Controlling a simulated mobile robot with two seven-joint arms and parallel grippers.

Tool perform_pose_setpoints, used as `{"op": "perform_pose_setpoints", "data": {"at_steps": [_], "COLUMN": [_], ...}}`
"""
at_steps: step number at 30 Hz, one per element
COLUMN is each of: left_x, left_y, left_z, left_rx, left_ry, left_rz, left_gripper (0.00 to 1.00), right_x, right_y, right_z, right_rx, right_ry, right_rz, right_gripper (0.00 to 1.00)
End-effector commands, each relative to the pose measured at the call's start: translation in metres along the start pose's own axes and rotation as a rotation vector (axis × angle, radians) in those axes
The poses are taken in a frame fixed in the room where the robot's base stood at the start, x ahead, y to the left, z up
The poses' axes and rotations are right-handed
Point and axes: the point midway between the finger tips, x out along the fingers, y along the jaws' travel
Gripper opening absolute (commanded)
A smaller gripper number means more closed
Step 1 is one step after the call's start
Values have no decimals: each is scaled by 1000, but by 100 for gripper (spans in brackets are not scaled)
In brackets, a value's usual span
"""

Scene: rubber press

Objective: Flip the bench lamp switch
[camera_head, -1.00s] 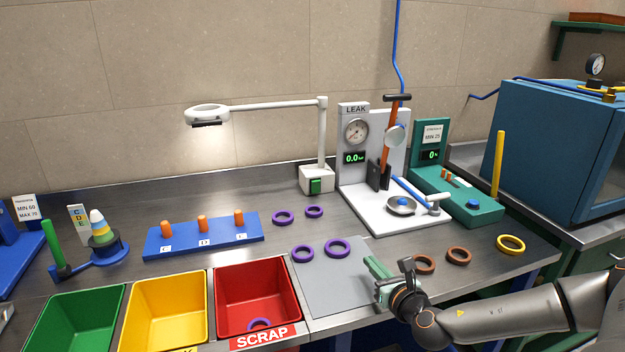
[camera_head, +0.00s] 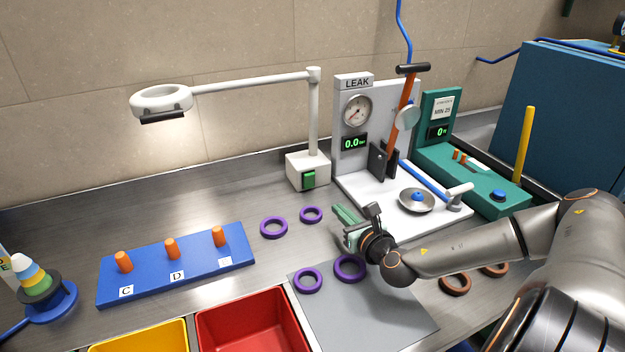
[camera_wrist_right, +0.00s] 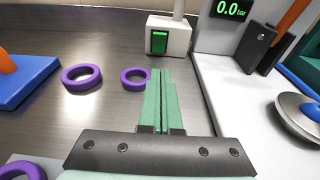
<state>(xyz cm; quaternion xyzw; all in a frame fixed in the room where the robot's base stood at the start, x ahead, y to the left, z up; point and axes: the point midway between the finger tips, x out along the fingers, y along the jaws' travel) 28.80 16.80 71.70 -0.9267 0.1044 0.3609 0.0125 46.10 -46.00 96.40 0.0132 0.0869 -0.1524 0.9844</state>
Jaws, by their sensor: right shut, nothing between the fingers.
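The bench lamp (camera_head: 313,130) stands on a white base at the back of the bench, its ring head (camera_head: 162,101) lit at the left. The green rocker switch (camera_head: 308,179) is on the front of the base; it also shows in the right wrist view (camera_wrist_right: 159,41). My right gripper (camera_head: 338,210) is shut and empty, its green fingers pointing toward the lamp base. It is apart from the switch, short of it. In the right wrist view the fingertips (camera_wrist_right: 160,74) lie below the switch, close to a purple ring. My left gripper is out of view.
Purple rings (camera_head: 273,227) lie in front of the lamp base and by the grey mat (camera_head: 375,310). The leak tester's white base (camera_head: 430,222) is close on the right. A blue peg board (camera_head: 190,266) stands left, and a red bin (camera_head: 250,325) in front.

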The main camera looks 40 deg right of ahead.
Motion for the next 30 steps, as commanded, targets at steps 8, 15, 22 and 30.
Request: {"op": "perform_pose_setpoints", "data": {"at_steps": [8,15,22,30], "left_x": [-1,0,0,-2], "left_y": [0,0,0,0], "left_z": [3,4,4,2], "left_rx": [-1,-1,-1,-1], "left_ry": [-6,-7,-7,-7], "left_rz": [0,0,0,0], "left_gripper": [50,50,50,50], "right_x": [2,31,72,114], "right_y": [0,0,0,0], "right_z": [0,1,1,6], "right_rx": [1,7,6,4], "right_ry": [-1,-4,-4,-3], "right_rz": [-1,-3,-2,-1], "right_gripper": [0,0,0,0]}}
